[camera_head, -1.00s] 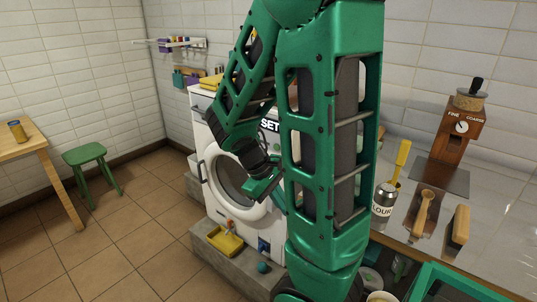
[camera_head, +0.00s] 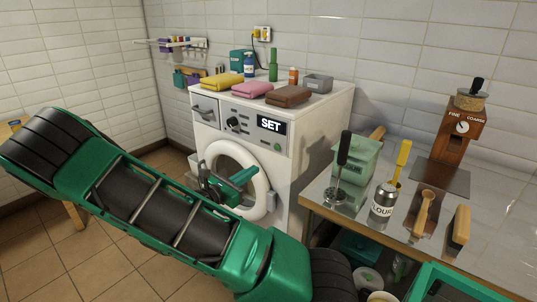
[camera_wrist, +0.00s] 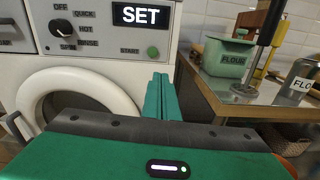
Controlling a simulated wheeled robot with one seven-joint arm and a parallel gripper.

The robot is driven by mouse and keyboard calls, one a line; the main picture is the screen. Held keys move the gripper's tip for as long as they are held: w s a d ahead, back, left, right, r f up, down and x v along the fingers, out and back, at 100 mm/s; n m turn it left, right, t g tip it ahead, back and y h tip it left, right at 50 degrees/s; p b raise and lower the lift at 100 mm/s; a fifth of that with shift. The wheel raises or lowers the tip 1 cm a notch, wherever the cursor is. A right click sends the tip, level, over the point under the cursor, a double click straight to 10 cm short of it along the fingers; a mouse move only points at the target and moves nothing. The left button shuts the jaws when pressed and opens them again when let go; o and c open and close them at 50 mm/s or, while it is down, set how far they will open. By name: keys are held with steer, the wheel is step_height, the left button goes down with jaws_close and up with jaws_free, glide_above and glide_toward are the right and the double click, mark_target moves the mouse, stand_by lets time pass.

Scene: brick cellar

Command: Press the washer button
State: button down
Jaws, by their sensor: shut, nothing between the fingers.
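The white washer (camera_head: 318,130) stands against the back wall, with a SET display (camera_head: 271,125) on its panel. The green round START button (camera_head: 278,147) is below the display; it also shows in the wrist view (camera_wrist: 152,51), where its label is readable. My gripper (camera_head: 248,174) is in front of the round door, below and left of the button in the head view. In the wrist view its green fingers (camera_wrist: 161,82) are together and empty, with their tips just below the button. I cannot tell how much gap separates them from the panel.
A dial (camera_wrist: 62,30) is left of the display. Folded towels (camera_head: 250,88) and bottles stand on the washer. On the right, a metal counter (camera_head: 345,212) holds a green flour tin (camera_wrist: 228,57), a flour can (camera_head: 383,203) and a coffee grinder (camera_head: 458,135).

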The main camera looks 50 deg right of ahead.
mark_target(276, 148)
steer(key=shift+w+a+r+n+t, duration=0.2)
steer(key=shift+w+a+n+t, duration=0.25)
steer(key=shift+w+n, duration=0.25)
steer(key=d, duration=0.4)
steer(key=w+d, duration=0.1)
steer(key=d, duration=0.9)
steer(key=shift+w+r, duration=0.2)
steer(key=shift+r, duration=0.1)
